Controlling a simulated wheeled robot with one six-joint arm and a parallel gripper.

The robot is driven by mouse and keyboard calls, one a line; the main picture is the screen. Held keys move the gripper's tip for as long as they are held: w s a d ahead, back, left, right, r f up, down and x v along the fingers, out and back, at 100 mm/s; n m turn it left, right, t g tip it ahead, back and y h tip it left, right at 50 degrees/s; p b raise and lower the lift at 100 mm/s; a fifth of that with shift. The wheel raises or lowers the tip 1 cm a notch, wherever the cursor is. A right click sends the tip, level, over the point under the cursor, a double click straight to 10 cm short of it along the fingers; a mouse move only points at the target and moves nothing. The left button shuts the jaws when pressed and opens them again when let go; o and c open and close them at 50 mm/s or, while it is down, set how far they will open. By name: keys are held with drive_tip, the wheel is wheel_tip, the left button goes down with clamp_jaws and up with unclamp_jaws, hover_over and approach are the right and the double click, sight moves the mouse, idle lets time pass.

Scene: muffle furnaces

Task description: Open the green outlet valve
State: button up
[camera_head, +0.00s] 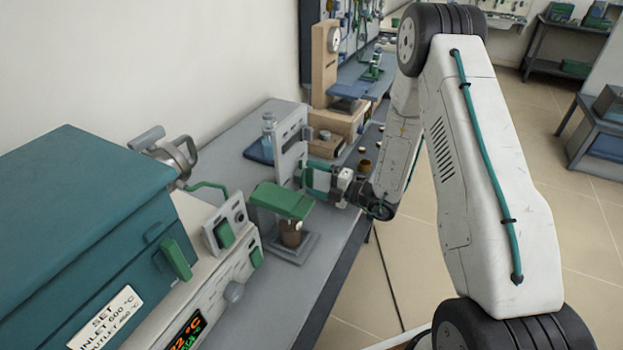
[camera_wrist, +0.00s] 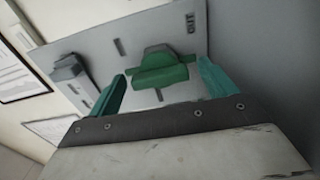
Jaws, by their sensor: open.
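The green outlet valve handle (camera_wrist: 160,70) is on a light grey panel (camera_wrist: 110,50), near a label that reads OUT. In the wrist view it lies between the two teal fingers of my gripper (camera_wrist: 162,74), which are spread, one on each side of it. I cannot tell whether either finger touches it. In the head view my gripper (camera_head: 318,180) reaches from the right to the upright panel (camera_head: 291,148) on the bench. The green handle cannot be made out there.
A dark grey handle (camera_wrist: 70,70) sits on the same panel, left in the wrist view. A green-topped stand (camera_head: 283,201) with a brown cup is in front of the panel. A teal furnace (camera_head: 85,215) fills the left. A bottle (camera_head: 268,128) stands behind the panel.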

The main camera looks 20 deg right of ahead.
drive_tip(key=v, duration=0.6)
drive_tip(key=shift+s+d, duration=0.15)
drive_tip(key=shift+s, duration=0.05)
drive_tip(key=shift+r, duration=0.15)
